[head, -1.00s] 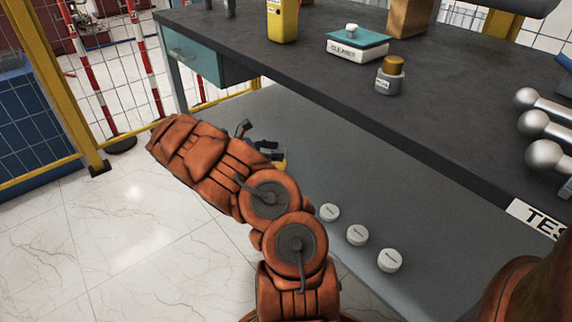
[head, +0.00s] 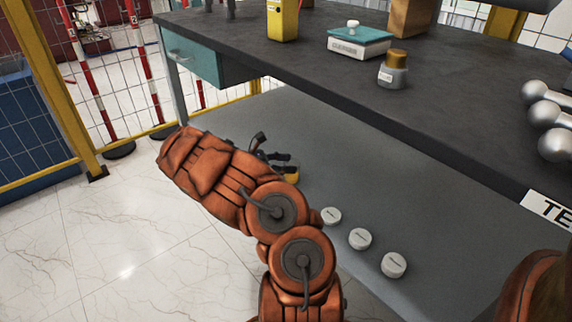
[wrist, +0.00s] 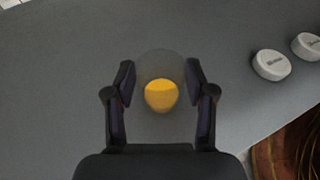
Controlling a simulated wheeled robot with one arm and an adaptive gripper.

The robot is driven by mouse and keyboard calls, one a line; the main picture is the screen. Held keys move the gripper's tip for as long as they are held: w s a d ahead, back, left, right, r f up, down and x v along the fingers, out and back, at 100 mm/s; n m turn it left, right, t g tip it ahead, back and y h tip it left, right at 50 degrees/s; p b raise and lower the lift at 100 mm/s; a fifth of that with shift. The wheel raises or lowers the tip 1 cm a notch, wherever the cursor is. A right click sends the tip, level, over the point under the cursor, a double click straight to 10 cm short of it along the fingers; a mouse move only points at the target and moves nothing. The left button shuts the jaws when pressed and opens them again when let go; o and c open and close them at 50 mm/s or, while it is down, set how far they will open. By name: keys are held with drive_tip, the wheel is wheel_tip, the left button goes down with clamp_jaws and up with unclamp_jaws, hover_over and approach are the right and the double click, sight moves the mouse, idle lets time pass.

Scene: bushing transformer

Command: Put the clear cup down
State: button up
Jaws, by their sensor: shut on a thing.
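The clear cup (wrist: 160,66) is between the fingers of my gripper (wrist: 160,88) in the wrist view. It is see-through, with a yellow-orange content or base showing through it. My gripper is shut on the cup, above or at the grey lower shelf (wrist: 60,80); I cannot tell whether the cup touches the shelf. In the head view my gripper (head: 277,160) reaches over the shelf (head: 350,170), and only a bit of yellow shows below its fingers, so the cup is mostly hidden.
Three white round lidded pieces (head: 360,239) stand in a row on the shelf. The dark table top (head: 300,65) above holds a yellow container (head: 283,20), a teal-lidded box (head: 359,42) and a brown-capped bottle (head: 393,70). The shelf left of the gripper is clear.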

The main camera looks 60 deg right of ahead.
drive_tip(key=o, duration=1.1)
drive_tip(key=shift+f, duration=0.1)
drive_tip(key=shift+o, duration=0.2)
drive_tip(key=shift+w+a+r, duration=0.2)
drive_tip(key=shift+r, duration=0.1)
drive_tip(key=p+v, duration=0.3)
drive_tip(key=v, duration=0.8)
drive_tip(key=shift+a+p, duration=0.2)
drive_tip(key=shift+p, duration=0.1)
